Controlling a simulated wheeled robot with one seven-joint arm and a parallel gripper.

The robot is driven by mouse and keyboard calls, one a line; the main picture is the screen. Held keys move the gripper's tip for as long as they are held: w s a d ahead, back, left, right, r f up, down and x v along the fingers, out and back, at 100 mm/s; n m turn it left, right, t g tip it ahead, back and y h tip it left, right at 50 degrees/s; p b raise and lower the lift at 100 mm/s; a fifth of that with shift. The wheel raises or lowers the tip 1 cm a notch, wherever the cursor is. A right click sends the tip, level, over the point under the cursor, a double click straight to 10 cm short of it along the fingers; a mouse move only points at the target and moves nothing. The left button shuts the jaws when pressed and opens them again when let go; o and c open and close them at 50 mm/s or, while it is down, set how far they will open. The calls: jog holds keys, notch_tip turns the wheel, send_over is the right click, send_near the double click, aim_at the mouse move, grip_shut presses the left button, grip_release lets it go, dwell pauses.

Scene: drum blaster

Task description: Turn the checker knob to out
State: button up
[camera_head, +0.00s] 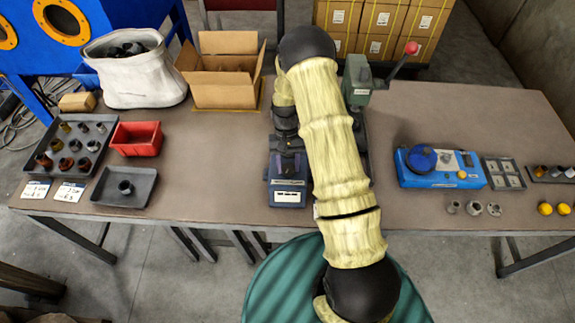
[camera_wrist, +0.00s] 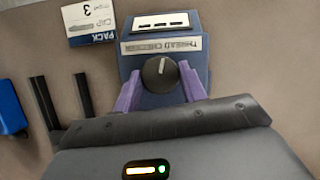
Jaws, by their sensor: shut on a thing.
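The thread checker (camera_wrist: 165,28) is a dark blue box with a white label strip, upside down in the wrist view. Its black round knob (camera_wrist: 160,74) has a white pointer line that points toward the label strip, nearly straight up in that view. My gripper (camera_wrist: 159,69) has purple fingers on either side of the knob and is shut on it. In the head view the checker (camera_head: 287,196) stands near the table's front edge, with my gripper (camera_head: 287,166) at its back. The knob is hidden there by my gripper.
A green machine with a red-tipped lever (camera_head: 358,80) stands behind my arm. A cardboard box (camera_head: 225,75), red bin (camera_head: 136,138) and trays with parts (camera_head: 125,187) are at left. A blue device (camera_head: 440,168) is at right. A "Pack" card (camera_wrist: 90,20) lies beside the checker.

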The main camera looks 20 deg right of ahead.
jog(key=shift+w+a+r+n+h, duration=0.1)
jog(key=shift+n+h, duration=0.2)
jog(key=shift+n, duration=0.4)
jog(key=shift+w+n+h, duration=0.1)
jog(key=shift+n+h, duration=0.2)
jog(key=shift+n, duration=0.4)
jog(key=o, duration=0.8)
jog(key=shift+o, duration=0.8)
jog(key=shift+s, duration=0.1)
jog(key=shift+b, duration=0.3)
